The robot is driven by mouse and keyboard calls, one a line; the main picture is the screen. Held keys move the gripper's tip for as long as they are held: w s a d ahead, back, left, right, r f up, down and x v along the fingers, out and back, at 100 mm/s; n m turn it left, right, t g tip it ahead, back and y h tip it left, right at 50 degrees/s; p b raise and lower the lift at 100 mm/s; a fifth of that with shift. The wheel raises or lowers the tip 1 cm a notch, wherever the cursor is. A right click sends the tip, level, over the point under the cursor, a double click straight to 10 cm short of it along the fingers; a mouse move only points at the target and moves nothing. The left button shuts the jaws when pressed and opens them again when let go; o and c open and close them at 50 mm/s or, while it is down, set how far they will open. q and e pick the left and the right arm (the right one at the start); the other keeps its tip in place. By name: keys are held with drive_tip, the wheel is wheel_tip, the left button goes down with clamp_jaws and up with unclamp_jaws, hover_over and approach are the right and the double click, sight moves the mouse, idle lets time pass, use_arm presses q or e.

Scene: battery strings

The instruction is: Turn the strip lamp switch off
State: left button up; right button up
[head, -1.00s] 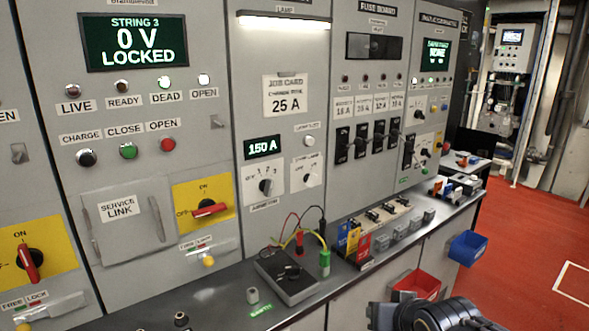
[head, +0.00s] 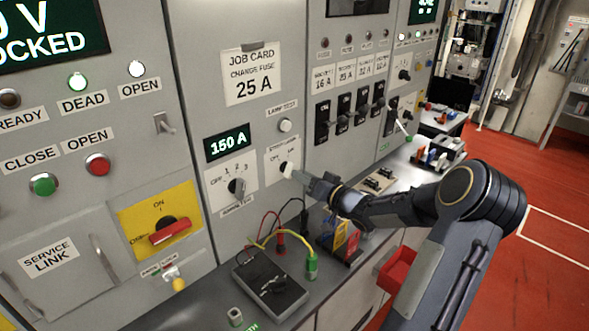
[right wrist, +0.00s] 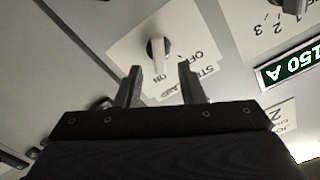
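The strip lamp switch (head: 285,168) is a small white knob on a white label plate, right of the 150 A display. My right gripper (head: 299,176) reaches the panel from the right. Its two fingers (right wrist: 160,76) are apart, with the knob just beyond and roughly between their tips, and nothing held. My left gripper is not in view.
A grey selector knob (head: 237,187) sits left of the switch and a lamp test button (head: 285,125) above it. Below, the bench holds a black meter box (head: 270,285) with leads and a green plug (head: 311,266). A red bin (head: 396,270) hangs at the bench front.

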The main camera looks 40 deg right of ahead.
sight(288, 169)
drive_tip(key=shift+w+a, duration=0.1)
drive_tip(key=shift+w, duration=1.5)
drive_tip(key=shift+c, duration=0.3)
clamp_jaws()
